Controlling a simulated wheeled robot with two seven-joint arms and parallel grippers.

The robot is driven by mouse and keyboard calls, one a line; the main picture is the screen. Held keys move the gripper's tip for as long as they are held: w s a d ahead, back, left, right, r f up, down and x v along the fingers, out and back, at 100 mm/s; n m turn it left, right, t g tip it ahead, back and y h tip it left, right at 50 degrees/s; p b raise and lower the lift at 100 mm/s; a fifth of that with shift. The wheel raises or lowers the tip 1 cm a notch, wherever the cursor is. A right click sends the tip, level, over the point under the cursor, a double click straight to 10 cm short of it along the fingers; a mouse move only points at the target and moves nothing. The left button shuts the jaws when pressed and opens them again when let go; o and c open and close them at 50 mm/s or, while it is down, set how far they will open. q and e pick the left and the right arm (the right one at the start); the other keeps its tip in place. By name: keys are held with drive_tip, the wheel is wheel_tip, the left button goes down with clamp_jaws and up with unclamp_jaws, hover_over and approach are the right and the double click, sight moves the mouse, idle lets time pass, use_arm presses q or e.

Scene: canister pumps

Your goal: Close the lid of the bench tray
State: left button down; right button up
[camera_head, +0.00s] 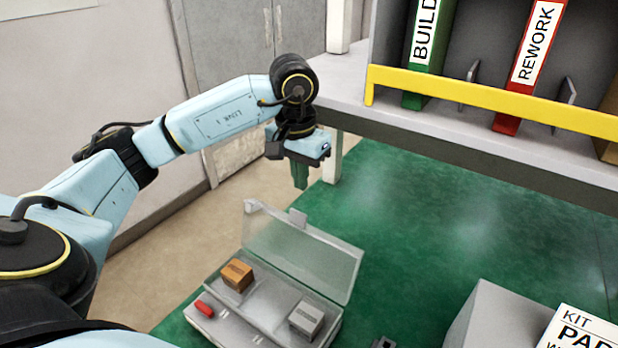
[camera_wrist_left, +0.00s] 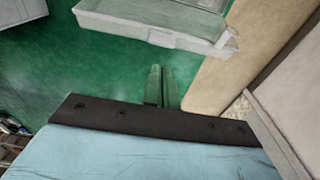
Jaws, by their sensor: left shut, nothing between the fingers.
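The bench tray (camera_head: 262,326) is a grey shallow case on the green bench top, at the lower middle of the head view. Its clear lid (camera_head: 300,255) stands open, raised and tilted at the tray's far side, with a small tab on its upper edge. My left gripper (camera_head: 300,183) points down beyond the lid, apart from it, with its fingers together and empty. In the left wrist view the closed fingers (camera_wrist_left: 161,85) hang over the green bench, and part of the tray with its lid (camera_wrist_left: 150,32) shows at the top. My right gripper is not in view.
In the tray lie an orange box (camera_head: 237,275), a grey box (camera_head: 306,318) and a red piece (camera_head: 205,308). A grey block (camera_head: 490,318) and a kit sign (camera_head: 585,330) stand at right. A shelf with a yellow rail (camera_head: 490,98) spans the back right.

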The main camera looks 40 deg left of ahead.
use_arm(q)
drive_tip(key=f, duration=0.7)
drive_tip(key=shift+w, duration=0.2)
drive_tip(key=shift+f, duration=0.3)
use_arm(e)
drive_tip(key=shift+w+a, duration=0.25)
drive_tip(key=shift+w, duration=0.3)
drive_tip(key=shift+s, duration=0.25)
